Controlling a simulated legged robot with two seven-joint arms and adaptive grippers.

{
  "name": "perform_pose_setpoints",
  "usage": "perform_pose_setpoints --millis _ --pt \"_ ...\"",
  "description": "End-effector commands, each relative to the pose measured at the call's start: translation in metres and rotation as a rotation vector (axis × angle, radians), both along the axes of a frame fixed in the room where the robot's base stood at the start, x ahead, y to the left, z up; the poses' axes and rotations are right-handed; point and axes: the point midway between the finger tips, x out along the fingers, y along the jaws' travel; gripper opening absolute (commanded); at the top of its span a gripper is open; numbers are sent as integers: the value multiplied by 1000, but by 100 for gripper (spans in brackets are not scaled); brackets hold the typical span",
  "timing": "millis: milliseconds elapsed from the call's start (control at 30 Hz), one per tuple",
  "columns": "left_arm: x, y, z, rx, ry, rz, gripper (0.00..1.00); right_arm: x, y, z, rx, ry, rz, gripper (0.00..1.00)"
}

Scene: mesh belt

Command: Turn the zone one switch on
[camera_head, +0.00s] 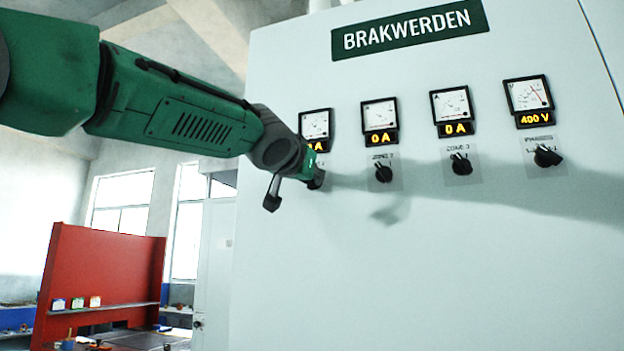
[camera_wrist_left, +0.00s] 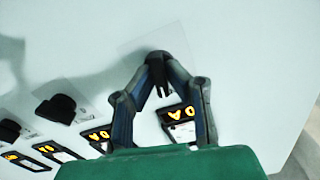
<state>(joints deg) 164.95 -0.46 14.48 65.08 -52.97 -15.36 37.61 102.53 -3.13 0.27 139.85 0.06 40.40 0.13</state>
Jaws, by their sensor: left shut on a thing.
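My left gripper (camera_head: 314,178) is at the leftmost switch on the pale cabinet front, under the leftmost meter (camera_head: 316,124), which reads 0 A. In the left wrist view my left gripper (camera_wrist_left: 160,80) has its fingers drawn together on this dark rotary switch, the zone one switch by its place in the row. The fingers hide most of the switch, and its turn position and label cannot be read. Two more black zone switches (camera_head: 383,173) (camera_head: 461,164) sit to the right, each under a meter reading 0 A. My right gripper is not in view.
A fourth black knob (camera_head: 547,156) sits under a meter (camera_head: 529,101) reading 400 V. The cabinet (camera_head: 420,270) carries a BRAKWERDEN sign (camera_head: 408,28); its front below the knobs is bare. A red-backed workbench (camera_head: 100,270) stands at the lower left, away from the cabinet.

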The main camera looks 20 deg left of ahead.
Motion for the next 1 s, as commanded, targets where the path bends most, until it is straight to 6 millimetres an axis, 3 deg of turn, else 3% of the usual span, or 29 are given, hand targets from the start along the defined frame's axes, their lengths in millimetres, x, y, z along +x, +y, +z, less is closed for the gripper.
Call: perform_pose_setpoints --millis 33,400,1000 --pt "-4 -1 11 40 -18 -2 0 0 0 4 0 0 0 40" --pt "-4 -2 10 271 -27 -3 0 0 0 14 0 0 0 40" --pt "-4 -3 9 348 -31 -3 0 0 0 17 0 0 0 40"
